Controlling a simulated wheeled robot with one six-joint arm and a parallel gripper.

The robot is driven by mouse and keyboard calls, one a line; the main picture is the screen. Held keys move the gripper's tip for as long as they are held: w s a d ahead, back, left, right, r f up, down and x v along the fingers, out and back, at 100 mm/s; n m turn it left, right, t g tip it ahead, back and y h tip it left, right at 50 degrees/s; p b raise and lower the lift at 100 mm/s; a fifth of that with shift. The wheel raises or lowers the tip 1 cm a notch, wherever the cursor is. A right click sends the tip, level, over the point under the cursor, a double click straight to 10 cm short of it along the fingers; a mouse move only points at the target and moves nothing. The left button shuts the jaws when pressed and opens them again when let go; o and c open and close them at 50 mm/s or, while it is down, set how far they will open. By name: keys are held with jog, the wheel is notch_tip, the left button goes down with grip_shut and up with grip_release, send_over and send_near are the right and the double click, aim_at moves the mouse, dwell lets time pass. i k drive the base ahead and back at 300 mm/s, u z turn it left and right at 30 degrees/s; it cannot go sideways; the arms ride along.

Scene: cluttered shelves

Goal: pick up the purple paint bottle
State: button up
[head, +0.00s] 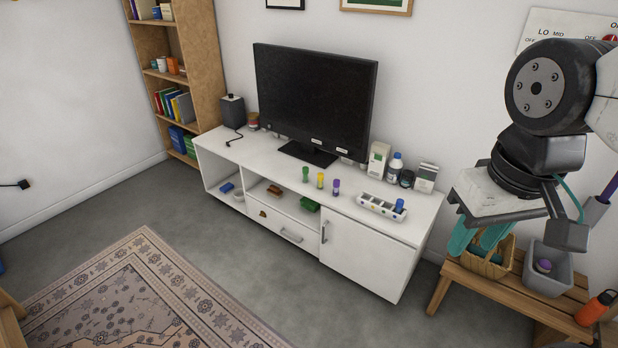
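A small purple paint bottle (336,188) stands upright near the front edge of the white TV cabinet's top (270,159). It is the rightmost of a short row with a yellow bottle (320,181) and a green bottle (305,174), with gaps between them. My gripper (474,247), with teal fingers, hangs at the right, in front of a wicker basket in the picture and well away from the purple bottle. Its fingers look apart, with nothing seen between them.
A white compartment tray (372,204) lies right of the purple bottle, with a blue item at its right end. A black TV (315,95) stands behind. Bottles and boxes crowd the back right. A wooden bench (493,285) holds the basket (487,265) and a grey bin (548,280).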

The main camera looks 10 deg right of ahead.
aim_at(337, 183)
jog(key=z, duration=0.05)
jog(key=i, duration=0.65)
jog(key=u, duration=0.5)
jog(key=i, duration=0.9)
jog(key=u, duration=0.3)
